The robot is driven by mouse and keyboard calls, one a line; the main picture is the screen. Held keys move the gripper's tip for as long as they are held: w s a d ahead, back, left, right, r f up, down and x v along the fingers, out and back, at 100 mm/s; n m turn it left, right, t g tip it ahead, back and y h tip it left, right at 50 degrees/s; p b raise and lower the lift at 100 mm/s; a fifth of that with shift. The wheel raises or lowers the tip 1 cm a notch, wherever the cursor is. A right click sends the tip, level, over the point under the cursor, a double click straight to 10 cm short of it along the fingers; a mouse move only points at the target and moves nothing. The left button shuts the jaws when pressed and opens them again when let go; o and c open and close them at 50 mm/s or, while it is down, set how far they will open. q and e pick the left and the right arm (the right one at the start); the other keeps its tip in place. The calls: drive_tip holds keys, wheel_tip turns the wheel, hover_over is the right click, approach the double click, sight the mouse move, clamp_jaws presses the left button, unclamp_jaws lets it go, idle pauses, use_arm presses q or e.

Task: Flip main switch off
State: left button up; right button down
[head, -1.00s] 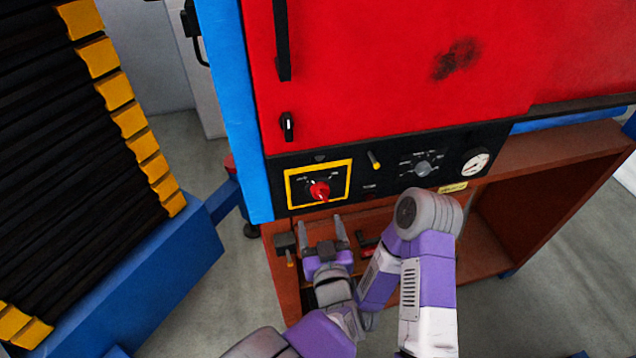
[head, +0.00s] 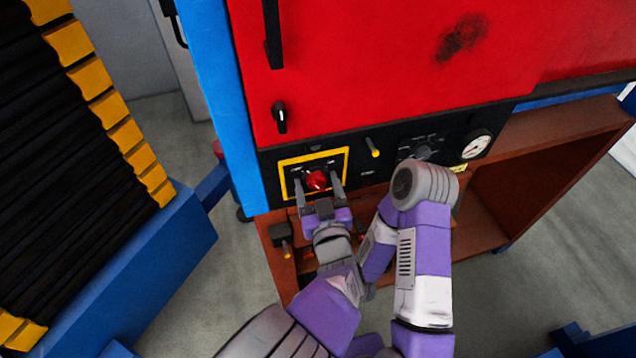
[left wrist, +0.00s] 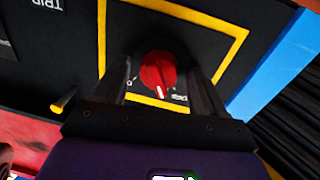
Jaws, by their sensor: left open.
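The main switch is a red rotary knob (head: 316,180) inside a yellow frame (head: 283,178) on the black control panel. My left gripper (head: 318,188) is open, with one finger on each side of the knob. The left wrist view shows the red knob (left wrist: 158,72) between the two fingers (left wrist: 162,95), with dark gaps beside it. I cannot tell whether either finger touches it. A white mark on the knob points toward the bottom of the left wrist view. My right gripper is not in view.
Beside the frame are a small yellow-tipped lever (head: 374,149), a grey dial (head: 423,152) and a round gauge (head: 476,145). A red door (head: 370,60) is above, a brown open shelf (head: 560,160) below. A black and yellow stack (head: 60,150) stands left.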

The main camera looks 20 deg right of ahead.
use_arm(q)
drive_tip(key=shift+s, duration=0.1)
drive_tip(key=shift+c, duration=0.3)
drive_tip(key=c, duration=1)
drive_tip(key=n+b, duration=0.1)
drive_tip(key=b, duration=0.1)
drive_tip(key=shift+f+n+b, duration=0.25)
drive_tip(key=shift+n+b, duration=0.05)
drive_tip(key=shift+n, duration=0.1)
drive_tip(key=shift+r+n+b, duration=0.15)
drive_tip(key=shift+n+b, duration=0.4)
drive_tip(key=shift+n, duration=0.05)
drive_tip(key=o, duration=1.1)
drive_tip(key=shift+c, duration=0.2)
